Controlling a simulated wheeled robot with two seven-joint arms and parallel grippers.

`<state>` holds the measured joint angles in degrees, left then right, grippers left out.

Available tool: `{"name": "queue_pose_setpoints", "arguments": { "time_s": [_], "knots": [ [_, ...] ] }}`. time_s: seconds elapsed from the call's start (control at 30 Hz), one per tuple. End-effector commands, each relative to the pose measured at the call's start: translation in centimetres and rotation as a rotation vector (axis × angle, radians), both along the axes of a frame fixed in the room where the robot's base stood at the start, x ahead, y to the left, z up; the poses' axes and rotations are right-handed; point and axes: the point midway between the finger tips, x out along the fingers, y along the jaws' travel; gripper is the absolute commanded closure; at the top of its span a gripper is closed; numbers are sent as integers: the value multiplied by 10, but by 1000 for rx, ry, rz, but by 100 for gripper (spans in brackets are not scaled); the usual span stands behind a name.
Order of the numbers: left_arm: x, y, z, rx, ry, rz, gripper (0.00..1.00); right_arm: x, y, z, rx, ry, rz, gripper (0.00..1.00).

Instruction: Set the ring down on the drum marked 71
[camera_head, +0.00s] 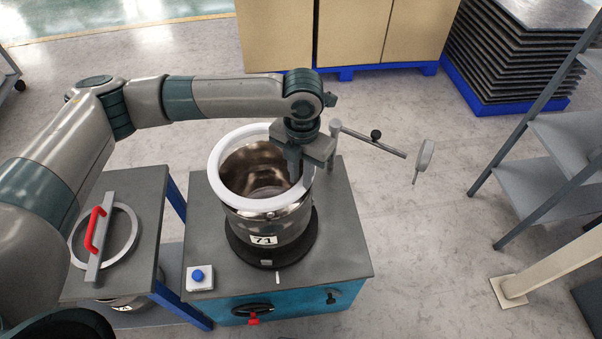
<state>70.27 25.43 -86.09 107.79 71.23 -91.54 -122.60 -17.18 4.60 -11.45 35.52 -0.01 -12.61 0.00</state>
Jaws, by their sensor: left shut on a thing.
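The white ring (218,157) is at the mouth of the shiny metal drum marked 71 (290,222), its outline close to the drum's rim. I cannot tell whether it touches the rim or hangs just above it. My left gripper (297,170) comes down from above and is shut on the ring's right side. The drum's open inside shows through the ring. The drum stands upright on a dark round base (270,253), with its label 71 facing me. My right gripper is out of view.
The drum's bench (343,255) carries a blue button box (199,278) and a post with a side arm (370,141). Shelving (560,135) stands right.

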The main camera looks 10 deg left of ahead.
Motion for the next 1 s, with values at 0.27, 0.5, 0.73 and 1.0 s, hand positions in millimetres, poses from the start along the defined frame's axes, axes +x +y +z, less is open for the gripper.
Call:
{"name": "queue_pose_setpoints", "arguments": {
  "time_s": [0.27, 0.5, 0.73, 1.0],
  "knots": [
    [0, 0, -12, 0, -1, 0, 100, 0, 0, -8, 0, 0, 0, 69],
    [0, 0, -21, 0, -1, 1, 100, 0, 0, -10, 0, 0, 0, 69],
    [1, 0, -30, 1, 0, 1, 100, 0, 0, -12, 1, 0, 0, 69],
    [0, 0, -37, 0, 0, 1, 100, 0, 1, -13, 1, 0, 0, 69]
  ]
}}
